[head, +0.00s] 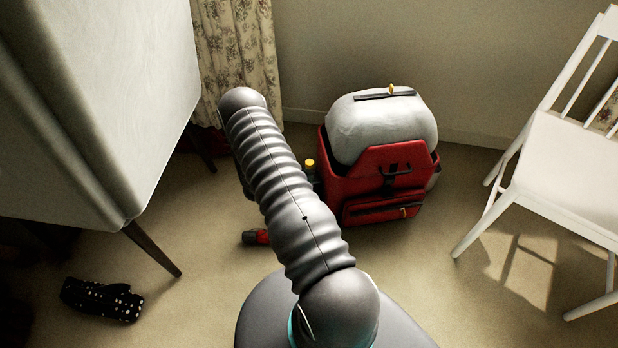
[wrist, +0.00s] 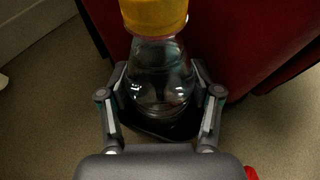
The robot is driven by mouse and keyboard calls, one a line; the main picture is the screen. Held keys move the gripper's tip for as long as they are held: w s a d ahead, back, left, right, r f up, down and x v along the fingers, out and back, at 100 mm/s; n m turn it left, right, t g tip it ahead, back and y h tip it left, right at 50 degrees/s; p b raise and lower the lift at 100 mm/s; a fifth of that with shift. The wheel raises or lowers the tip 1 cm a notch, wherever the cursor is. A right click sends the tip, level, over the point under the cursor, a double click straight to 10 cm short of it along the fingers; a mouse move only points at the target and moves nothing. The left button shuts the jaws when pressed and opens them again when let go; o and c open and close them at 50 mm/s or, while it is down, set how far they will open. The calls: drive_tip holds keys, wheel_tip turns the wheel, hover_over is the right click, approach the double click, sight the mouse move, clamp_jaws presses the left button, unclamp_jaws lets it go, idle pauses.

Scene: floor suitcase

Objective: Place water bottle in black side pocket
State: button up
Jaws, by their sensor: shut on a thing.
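A clear water bottle (wrist: 160,75) with a yellow cap (wrist: 155,14) stands between the two fingers of my gripper (wrist: 160,88) in the wrist view. The fingers are shut on its body, one on each side. A dark, black-edged shape (wrist: 150,130) lies around or under the bottle's lower end; it looks like the black side pocket, but I cannot tell how deep the bottle sits in it. In the head view the yellow cap (head: 310,163) shows at the left side of the red bag (head: 385,172). My arm hides the gripper and most of the bottle there.
A white bulging bundle (head: 385,125) fills the bag's top. A white chair (head: 565,165) stands at right, a pale cabinet (head: 95,100) at left. A black dotted item (head: 102,299) and a small red and dark item (head: 256,237) lie on the floor. Floor is free between bag and chair.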

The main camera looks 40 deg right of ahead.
drive_tip(key=shift+f, duration=0.2)
drive_tip(key=o, duration=1.6)
drive_tip(key=shift+o, duration=0.2)
drive_tip(key=shift+r, duration=0.1)
